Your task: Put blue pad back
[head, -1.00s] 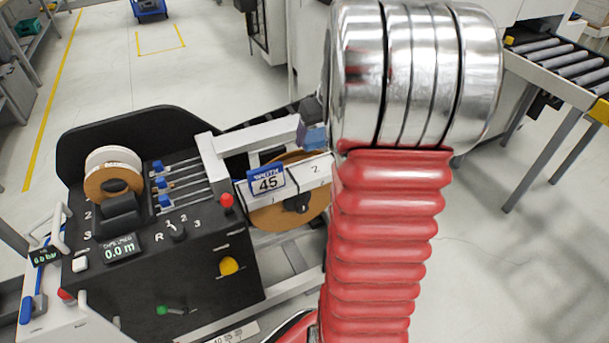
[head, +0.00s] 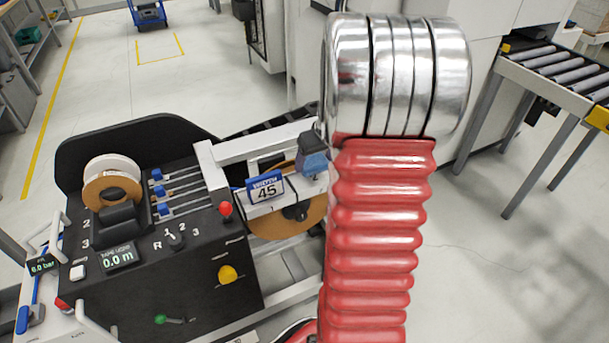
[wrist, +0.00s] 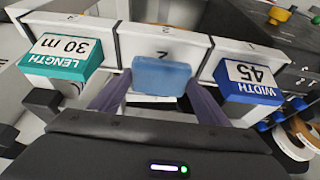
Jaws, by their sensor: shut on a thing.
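The plain blue pad (wrist: 162,77) is between the two fingers of my gripper (wrist: 159,84) in the wrist view, and the gripper is shut on it. The pad is in front of the white section marked 2 (wrist: 165,45). I cannot tell whether it touches that section. In the head view the pad (head: 313,163) shows small beside my red arm, at the section to the right of the blue WIDTH 45 block (head: 265,187). The WIDTH 45 block also shows right of the pad in the wrist view (wrist: 248,78). Most of my gripper is hidden by the arm in the head view.
A teal LENGTH 30 m block (wrist: 62,58) sits left of the pad in the wrist view. The black control panel (head: 150,250) has a red knob (head: 226,210) and a yellow knob (head: 228,274) near the white sections. A roller conveyor (head: 560,75) stands at the right.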

